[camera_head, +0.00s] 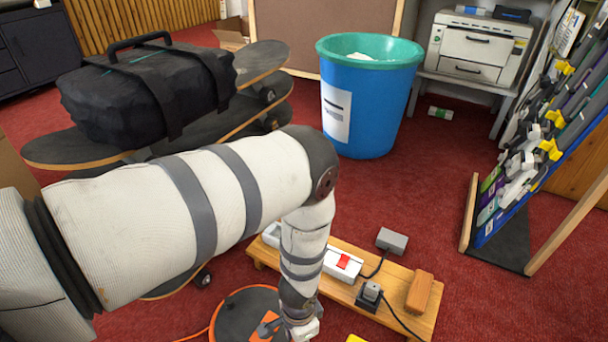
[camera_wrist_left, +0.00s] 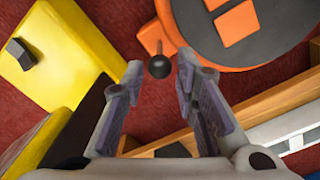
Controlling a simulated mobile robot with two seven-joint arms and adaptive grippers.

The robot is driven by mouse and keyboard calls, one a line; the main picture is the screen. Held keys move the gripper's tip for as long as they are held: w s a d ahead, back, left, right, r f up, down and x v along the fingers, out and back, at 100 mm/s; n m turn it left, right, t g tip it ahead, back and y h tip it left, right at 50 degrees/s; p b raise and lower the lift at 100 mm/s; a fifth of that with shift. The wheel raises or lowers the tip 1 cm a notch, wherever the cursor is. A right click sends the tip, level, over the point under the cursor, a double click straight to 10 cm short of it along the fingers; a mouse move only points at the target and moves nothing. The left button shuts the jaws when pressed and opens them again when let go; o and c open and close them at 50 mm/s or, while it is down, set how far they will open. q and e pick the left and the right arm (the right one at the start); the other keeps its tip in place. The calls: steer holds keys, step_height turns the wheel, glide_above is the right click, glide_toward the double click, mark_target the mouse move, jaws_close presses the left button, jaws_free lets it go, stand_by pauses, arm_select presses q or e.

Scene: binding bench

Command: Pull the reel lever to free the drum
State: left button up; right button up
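The reel's round dark drum (camera_head: 245,316) with an orange rim lies on the floor at the bottom of the head view. In the left wrist view the drum (camera_wrist_left: 285,35) is at the top right, with orange patches. The reel lever (camera_wrist_left: 159,67), a thin rod with a black ball knob, shows between my left fingertips. My left gripper (camera_wrist_left: 159,62) is open, one finger on each side of the knob, with visible gaps. In the head view my left arm hides most of the gripper and the lever. My right gripper is out of view.
A yellow block (camera_wrist_left: 60,60) is left of the gripper. A blue bin (camera_head: 372,105) stands behind.

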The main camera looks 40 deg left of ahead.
arm_select(q)
step_height(320, 180, down, 6)
steer(key=shift+r+b, duration=0.2)
steer(key=shift+b, duration=0.75)
jaws_close()
